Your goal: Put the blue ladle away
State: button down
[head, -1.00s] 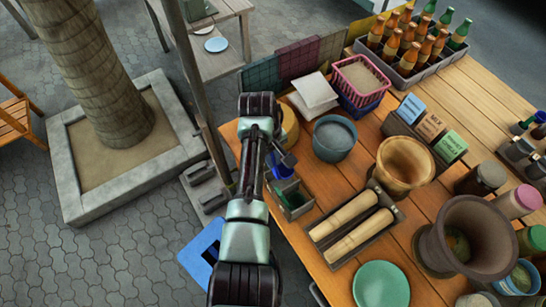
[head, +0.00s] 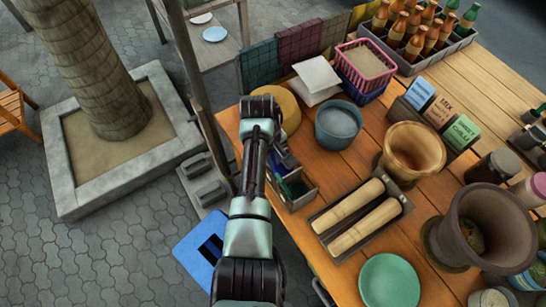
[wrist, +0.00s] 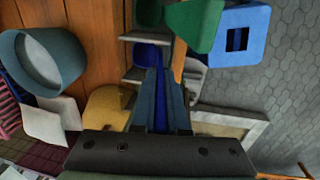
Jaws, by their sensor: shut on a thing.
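My gripper (head: 282,160) is at the left edge of the wooden table, shut on the blue ladle's handle, which shows as a blue strip between the fingers (wrist: 160,82) in the wrist view. The ladle's blue bowl (wrist: 147,56) is beyond the fingertips, at a grey holder (head: 305,196) with compartments. I cannot tell whether the bowl rests on the holder's floor. In the head view my arm hides most of the ladle. A green ladle (wrist: 192,24) stands beside it at the same holder, partly visible in the head view (head: 296,188).
A blue-grey bowl (head: 338,124), a yellow round thing (head: 288,108) and white packets (head: 317,78) lie behind the holder. A tray with two wooden rollers (head: 357,216) is close to its right. A blue stool (head: 203,252) stands on the paving below.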

jog(key=c, duration=0.8)
grip_release()
jog(key=shift+c, duration=0.2)
jog(key=shift+r, duration=0.1)
notch_tip(320, 180, up, 13)
jog(key=s+a+b, duration=0.1)
jog(key=a, duration=0.1)
jog(key=w+d+r+m+t, duration=0.2)
jog(key=w+r+t, duration=0.4)
jog(key=w+r, duration=0.3)
notch_tip(320, 180, up, 20)
jog(key=d+m+t, duration=0.2)
jog(key=t, duration=0.6)
jog(key=s+r+m+t, duration=0.1)
jog(key=s+r+t, duration=0.5)
jog(key=s+r, duration=0.4)
jog(key=s+r+m+t+y, duration=0.1)
jog(key=s+r+t, duration=0.5)
jog(key=r, duration=1)
jog(key=s+m, duration=0.1)
jog(key=s, duration=0.2)
jog(key=shift+s+d+r, duration=0.3)
jog(key=shift+s+r, duration=0.05)
jog(key=shift+s, duration=0.05)
